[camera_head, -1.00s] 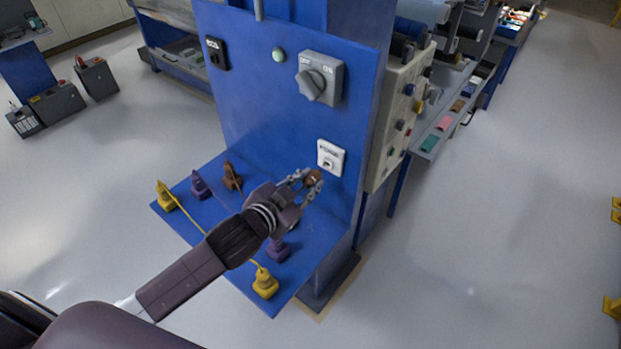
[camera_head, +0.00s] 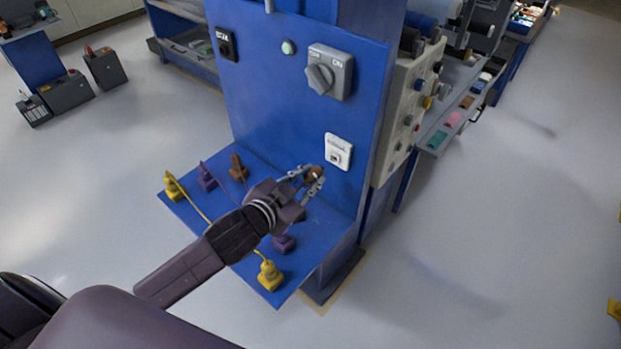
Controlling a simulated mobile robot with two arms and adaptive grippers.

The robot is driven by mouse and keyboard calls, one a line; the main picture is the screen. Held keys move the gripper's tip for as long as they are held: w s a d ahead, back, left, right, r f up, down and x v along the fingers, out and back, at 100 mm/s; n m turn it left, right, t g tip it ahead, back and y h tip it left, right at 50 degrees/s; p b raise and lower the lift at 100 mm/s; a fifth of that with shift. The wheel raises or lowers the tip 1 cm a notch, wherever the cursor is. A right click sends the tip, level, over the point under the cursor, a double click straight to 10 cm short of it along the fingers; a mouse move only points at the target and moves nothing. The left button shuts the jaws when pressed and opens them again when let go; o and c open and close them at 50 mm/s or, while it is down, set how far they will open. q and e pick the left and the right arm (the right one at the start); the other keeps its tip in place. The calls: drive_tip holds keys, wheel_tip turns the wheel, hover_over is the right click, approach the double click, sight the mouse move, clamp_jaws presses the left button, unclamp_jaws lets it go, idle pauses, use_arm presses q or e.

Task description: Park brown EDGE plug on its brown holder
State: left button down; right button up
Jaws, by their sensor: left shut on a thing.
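My left gripper (camera_head: 308,179) reaches over the right part of the blue shelf (camera_head: 235,262) and is shut on the brown plug (camera_head: 314,173). The plug is held just below and left of the white socket (camera_head: 338,151) on the blue panel, apart from it as far as I can see. A brown piece (camera_head: 238,168) stands at the back left of the shelf. A brown holder under the gripper is not visible; the hand and forearm cover part of the shelf. My right gripper is not in view.
Purple pieces (camera_head: 206,177) (camera_head: 284,243) and yellow pieces (camera_head: 173,186) (camera_head: 269,275) stand on the shelf, with yellow cable between. A grey rotary switch (camera_head: 329,73) juts from the panel. A button box (camera_head: 411,110) is at right.

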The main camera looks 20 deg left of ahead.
use_arm(q)
drive_tip(key=w+a+r+n+g+y, duration=0.2)
drive_tip(key=w+a+r+n+y, duration=0.15)
drive_tip(key=a, duration=0.55)
drive_tip(key=w+a+r+n+g+y, duration=0.25)
drive_tip(key=w+a, duration=0.25)
drive_tip(key=a, duration=0.4)
drive_tip(key=s+a+f+n+g+y, duration=0.1)
drive_tip(key=a+n+g+y, duration=0.1)
drive_tip(key=a+n+g, duration=1)
drive_tip(key=s+d+f+n+t+h, duration=0.1)
drive_tip(key=s+f+n+h, duration=0.15)
drive_tip(key=f, duration=0.25)
drive_tip(key=s+d+f+n+h, duration=0.1)
drive_tip(key=d+f+n+h, duration=0.1)
drive_tip(key=f+n+h, duration=0.25)
drive_tip(key=d+t+h, duration=0.2)
drive_tip(key=d+h, duration=0.1)
drive_tip(key=d, duration=1.7)
drive_tip(key=shift+n, duration=0.3)
drive_tip(key=shift+s+d+f, duration=0.1)
drive_tip(key=shift+s+f, duration=0.05)
drive_tip(key=shift+f, duration=1.95)
drive_tip(key=shift+s+d+f, duration=0.1)
drive_tip(key=shift+s+f, duration=0.05)
drive_tip(key=shift+f, duration=1.9)
